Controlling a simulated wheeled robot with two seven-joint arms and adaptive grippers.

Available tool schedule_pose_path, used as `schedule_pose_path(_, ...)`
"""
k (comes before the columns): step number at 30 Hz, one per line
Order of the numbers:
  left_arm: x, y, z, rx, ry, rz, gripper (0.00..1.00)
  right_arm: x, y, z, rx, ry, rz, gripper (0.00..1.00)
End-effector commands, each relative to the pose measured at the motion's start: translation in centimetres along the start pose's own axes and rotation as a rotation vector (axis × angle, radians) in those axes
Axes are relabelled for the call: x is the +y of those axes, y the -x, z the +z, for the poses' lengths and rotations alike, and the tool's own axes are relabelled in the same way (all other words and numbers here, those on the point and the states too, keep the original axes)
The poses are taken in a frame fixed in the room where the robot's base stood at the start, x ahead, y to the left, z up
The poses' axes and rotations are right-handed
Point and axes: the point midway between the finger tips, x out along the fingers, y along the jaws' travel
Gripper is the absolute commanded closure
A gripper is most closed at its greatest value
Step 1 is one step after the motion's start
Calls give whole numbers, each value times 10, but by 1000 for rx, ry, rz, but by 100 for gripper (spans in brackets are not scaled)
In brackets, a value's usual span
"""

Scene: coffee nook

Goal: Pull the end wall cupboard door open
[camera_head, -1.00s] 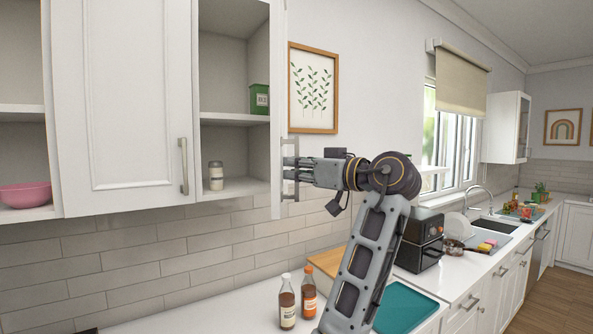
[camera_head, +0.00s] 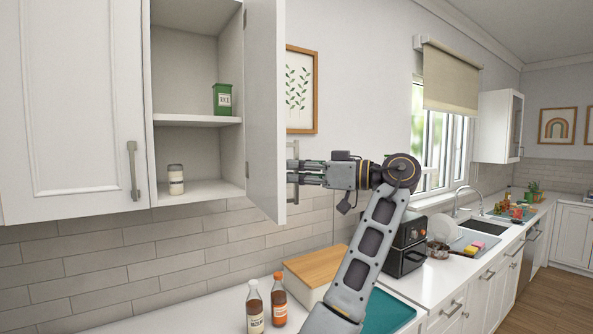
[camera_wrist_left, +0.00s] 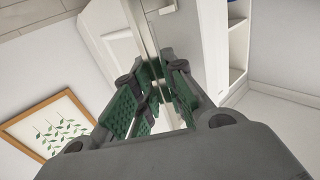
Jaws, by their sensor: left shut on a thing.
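The end wall cupboard door (camera_head: 265,100) stands swung wide out from the right side of its cupboard (camera_head: 188,85), with its inner face showing. The cupboard's shelves are in plain sight. The door's bar handle (camera_head: 291,185) is on the outer face, partly hidden by my fingers. My left gripper (camera_head: 300,172) is shut on this handle, reaching in from the right. In the left wrist view its green-padded fingers (camera_wrist_left: 160,88) close around the handle, and the door (camera_wrist_left: 188,60) rises beyond them. My right gripper is out of view.
A green tin (camera_head: 222,99) and a small jar (camera_head: 176,180) stand inside the cupboard. Two bottles (camera_head: 255,308) (camera_head: 279,300), a wooden-topped box (camera_head: 312,268) and a black appliance (camera_head: 405,245) stand on the counter below. A framed picture (camera_head: 301,90) hangs behind the door.

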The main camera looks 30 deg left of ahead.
Motion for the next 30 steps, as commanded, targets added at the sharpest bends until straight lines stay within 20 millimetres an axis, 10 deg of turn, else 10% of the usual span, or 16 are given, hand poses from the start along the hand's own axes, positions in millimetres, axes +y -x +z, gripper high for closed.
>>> schedule_pose_path(18, 1, -1, 1, -3, -4, -39, 100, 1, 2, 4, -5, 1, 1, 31)
schedule_pose_path(23, 1, -1, 1, -3, -3, -38, 69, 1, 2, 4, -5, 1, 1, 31)
schedule_pose_path(30, 1, -1, 1, -2, -2, -38, 69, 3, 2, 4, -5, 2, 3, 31)
